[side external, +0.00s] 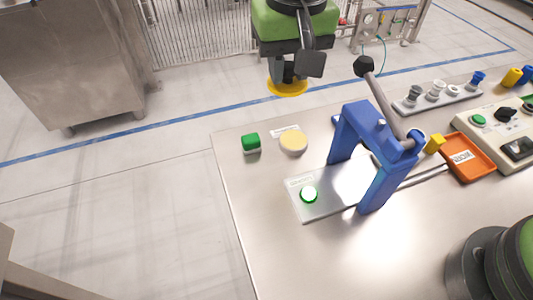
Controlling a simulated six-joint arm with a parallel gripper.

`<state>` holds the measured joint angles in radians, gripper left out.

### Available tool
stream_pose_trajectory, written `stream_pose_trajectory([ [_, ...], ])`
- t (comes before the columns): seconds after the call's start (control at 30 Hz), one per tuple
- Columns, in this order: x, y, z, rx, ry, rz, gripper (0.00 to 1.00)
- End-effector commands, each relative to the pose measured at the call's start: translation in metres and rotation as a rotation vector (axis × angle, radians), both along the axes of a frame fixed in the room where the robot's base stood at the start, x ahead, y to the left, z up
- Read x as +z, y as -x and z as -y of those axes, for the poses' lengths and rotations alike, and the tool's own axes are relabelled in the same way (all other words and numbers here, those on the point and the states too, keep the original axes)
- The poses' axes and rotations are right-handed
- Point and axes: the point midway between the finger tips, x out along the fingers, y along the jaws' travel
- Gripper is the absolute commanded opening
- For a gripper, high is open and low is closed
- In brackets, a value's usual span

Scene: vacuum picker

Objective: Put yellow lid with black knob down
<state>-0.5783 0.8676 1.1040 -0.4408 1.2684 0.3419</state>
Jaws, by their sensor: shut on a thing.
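The yellow lid with black knob (287,89) hangs level below my gripper (288,72) at the top middle of the side external view. My gripper is shut on the lid's black knob, which is mostly hidden by the gripper. In the picture the lid appears above the far edge of the table, apart from any surface. A pale yellow round piece (293,143) lies on the table (255,215) below it.
A green block (251,142) sits left of the pale round piece. A blue lever press (365,135) with a grey plate stands mid-table. An orange tray (467,157), a rack of knobs (438,97) and a control box (500,125) are at right. The front-left table is clear.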

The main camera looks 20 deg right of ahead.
Motion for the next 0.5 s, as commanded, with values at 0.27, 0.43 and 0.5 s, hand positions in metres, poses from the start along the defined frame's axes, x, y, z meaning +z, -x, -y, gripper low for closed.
stream_pose_trajectory([
  [0.27,-0.059,0.049,-0.057,0.233,-0.002,-0.005,0.05],
  [0.43,-0.088,0.058,-0.064,0.271,-0.003,-0.005,0.05],
  [0.5,-0.102,0.058,-0.064,0.272,-0.003,-0.006,0.05],
])
